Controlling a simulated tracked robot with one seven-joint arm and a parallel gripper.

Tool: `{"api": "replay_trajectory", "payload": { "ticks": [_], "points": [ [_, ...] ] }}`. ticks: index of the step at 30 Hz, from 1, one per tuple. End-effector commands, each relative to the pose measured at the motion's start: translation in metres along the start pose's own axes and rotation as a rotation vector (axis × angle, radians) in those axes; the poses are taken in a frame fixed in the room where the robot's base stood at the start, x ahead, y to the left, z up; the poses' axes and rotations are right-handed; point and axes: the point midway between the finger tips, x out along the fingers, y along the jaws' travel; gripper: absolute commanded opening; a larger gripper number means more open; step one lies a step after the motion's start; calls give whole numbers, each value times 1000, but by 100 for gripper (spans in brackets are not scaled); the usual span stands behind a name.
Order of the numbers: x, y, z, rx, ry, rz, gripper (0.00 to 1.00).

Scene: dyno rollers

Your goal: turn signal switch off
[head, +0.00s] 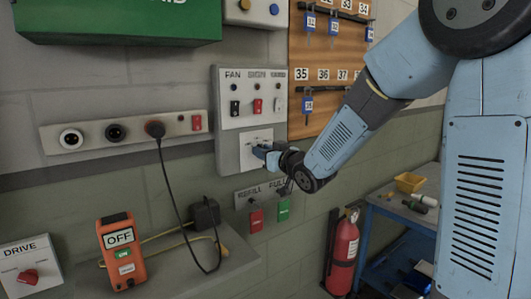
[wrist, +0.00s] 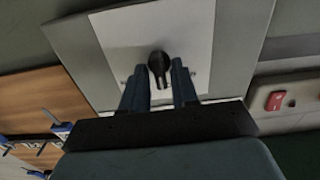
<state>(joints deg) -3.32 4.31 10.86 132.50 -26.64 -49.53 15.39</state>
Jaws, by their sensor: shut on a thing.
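The left label reads FAN; the others are too blurred to read surely. Below them is a white plate, also seen in the wrist view (wrist: 115,28), with a black knob (wrist: 160,62) standing out from it. My gripper (head: 264,153) is at this plate, shut on the black knob, with one finger on each side of it. In the head view my gripper hides the knob.
A rail with sockets (head: 182,126) and a plugged cord is on the left. A key board (head: 350,50) is close right; a fire extinguisher (head: 343,252) stands lower right.

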Motion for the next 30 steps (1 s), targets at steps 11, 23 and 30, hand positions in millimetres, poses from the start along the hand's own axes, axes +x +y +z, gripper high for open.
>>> {"api": "replay_trajectory", "payload": {
  "ticks": [11, 23, 30],
  "points": [
    [1, 2, -2, 31, 5, 4, 0],
    [1, 1, -2, 31, 4, 3, 38],
    [-2, 0, -1, 30, 3, -1, 38]
  ]
}}
